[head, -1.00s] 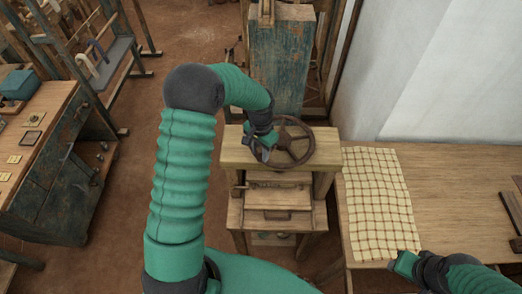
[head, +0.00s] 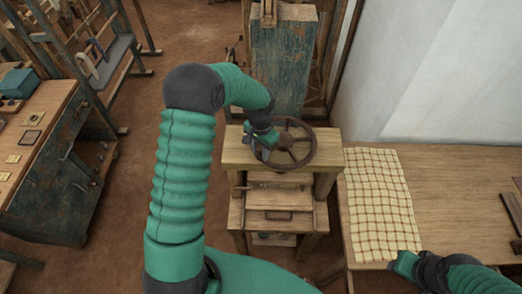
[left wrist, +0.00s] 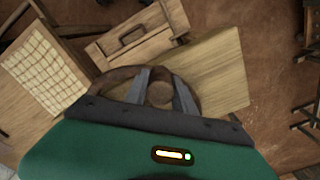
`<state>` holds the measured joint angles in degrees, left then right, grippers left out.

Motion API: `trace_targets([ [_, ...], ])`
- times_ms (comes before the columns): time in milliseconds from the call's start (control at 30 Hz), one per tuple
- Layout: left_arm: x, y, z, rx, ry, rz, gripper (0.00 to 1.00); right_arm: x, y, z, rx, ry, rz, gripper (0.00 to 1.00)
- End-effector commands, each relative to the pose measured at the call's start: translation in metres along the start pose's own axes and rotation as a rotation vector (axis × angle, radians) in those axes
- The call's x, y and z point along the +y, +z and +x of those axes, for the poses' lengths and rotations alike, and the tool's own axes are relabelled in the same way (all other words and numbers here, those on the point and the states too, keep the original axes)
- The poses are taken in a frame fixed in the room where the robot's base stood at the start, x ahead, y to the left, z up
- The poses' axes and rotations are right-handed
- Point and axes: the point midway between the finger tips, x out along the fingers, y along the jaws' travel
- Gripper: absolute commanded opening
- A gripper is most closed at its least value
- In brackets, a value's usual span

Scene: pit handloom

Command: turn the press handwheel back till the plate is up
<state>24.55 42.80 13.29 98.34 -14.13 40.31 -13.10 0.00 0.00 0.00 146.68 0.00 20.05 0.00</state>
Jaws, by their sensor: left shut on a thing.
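The press handwheel (head: 298,144) is a dark spoked wheel lying flat on top of the wooden press (head: 238,153). My left gripper (head: 264,153) is at the left side of its rim. In the left wrist view the two grey fingers (left wrist: 160,90) are closed about a round brown part of the handwheel (left wrist: 115,82). The press plate cannot be made out clearly; below the top beam I see a horizontal spindle or bar and a drawer front (head: 268,216). My right gripper (head: 402,264) is low at the right, by the cloth's front edge; its fingers are not clear.
A checked cloth (head: 380,200) lies on the wooden table (head: 460,180) to the right of the press. A workbench (head: 50,150) stands at the left, with open brown floor between.

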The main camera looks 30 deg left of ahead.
Motion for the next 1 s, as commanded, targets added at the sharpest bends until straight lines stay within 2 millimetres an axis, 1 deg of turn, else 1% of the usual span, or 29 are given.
trace_targets([
  [667,0.008,-0.001,0.000,0.000,0.004,-0.024,0.00,0.000,0.000,0.002,0.000,0.000,0.000,0.36],
  [867,0.015,-0.001,0.001,-0.001,0.004,-0.083,0.00,0.000,0.001,0.005,0.000,0.000,0.000,0.36],
  [1000,0.026,-0.002,0.002,-0.001,0.004,-0.171,0.00,0.000,0.002,0.010,0.000,0.000,0.000,0.36],
])
